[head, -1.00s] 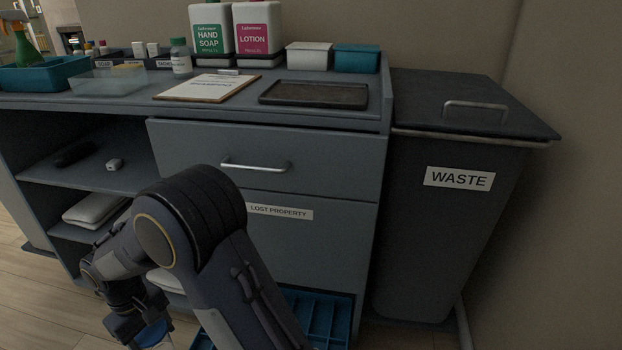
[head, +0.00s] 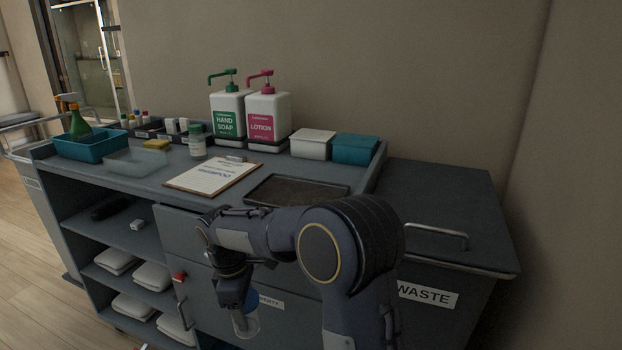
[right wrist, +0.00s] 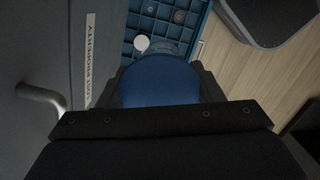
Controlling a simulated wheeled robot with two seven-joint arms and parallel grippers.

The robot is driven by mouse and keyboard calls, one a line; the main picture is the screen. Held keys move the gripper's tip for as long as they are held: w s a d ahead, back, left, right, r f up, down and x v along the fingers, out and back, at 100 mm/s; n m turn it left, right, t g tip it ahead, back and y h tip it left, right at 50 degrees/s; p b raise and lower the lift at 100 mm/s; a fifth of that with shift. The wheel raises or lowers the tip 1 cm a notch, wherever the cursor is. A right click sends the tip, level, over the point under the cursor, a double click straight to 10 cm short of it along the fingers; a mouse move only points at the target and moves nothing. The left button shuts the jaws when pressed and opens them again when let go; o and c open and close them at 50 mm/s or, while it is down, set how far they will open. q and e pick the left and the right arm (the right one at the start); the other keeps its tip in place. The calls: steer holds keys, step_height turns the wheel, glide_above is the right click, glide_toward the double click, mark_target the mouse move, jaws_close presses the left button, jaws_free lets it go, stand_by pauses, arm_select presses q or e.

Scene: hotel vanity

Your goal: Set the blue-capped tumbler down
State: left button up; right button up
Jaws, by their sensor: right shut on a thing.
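My right gripper (head: 236,305) points down in front of the grey cabinet and is shut on the blue-capped tumbler (head: 246,325). In the right wrist view the blue cap (right wrist: 160,82) fills the space between the two fingers of the right gripper (right wrist: 160,90). A blue compartmented crate (right wrist: 128,44) lies beyond and below the tumbler, with a round white item (right wrist: 142,43) and small round grey items in it. My left gripper is not in view.
The counter holds a dark tray (head: 295,190), a clipboard (head: 211,176), soap (head: 229,118) and lotion (head: 267,120) pumps, and a blue bin (head: 92,146). The waste bin (head: 440,200) stands right. A drawer handle (right wrist: 42,100) is close to my gripper.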

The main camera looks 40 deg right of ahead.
steer(key=s+d+r+n+t+p, duration=0.1)
steer(key=d+r+n+p, duration=0.35)
steer(key=r+p, duration=0.55)
steer(key=d+r+n+p, duration=0.3)
steer(key=r+n+p, duration=0.2)
steer(key=r, duration=0.8)
steer(key=s+d+r+n+t+p, duration=0.1)
steer(key=d+r+n+p, duration=0.3)
steer(key=r+p, duration=0.6)
steer(key=shift+n, duration=0.25)
steer(key=w+d+f+p, duration=0.1)
steer(key=w+d+f, duration=0.1)
steer(key=d+f, duration=0.1)
steer(key=w+d+f+p, duration=0.1)
steer(key=w+d+f, duration=0.1)
steer(key=d+f, duration=0.2)
steer(key=w+d+f+p, duration=0.2)
steer(key=d+f, duration=0.1)
steer(key=d, duration=0.3)
steer(key=shift+w+f, duration=0.1)
steer(key=shift+f, duration=0.25)
steer(key=shift+a+f, duration=0.1)
steer(key=shift+f, duration=0.1)
steer(key=shift+f, duration=0.25)
steer(key=o, duration=1.1)
steer(key=shift+r, duration=0.1)
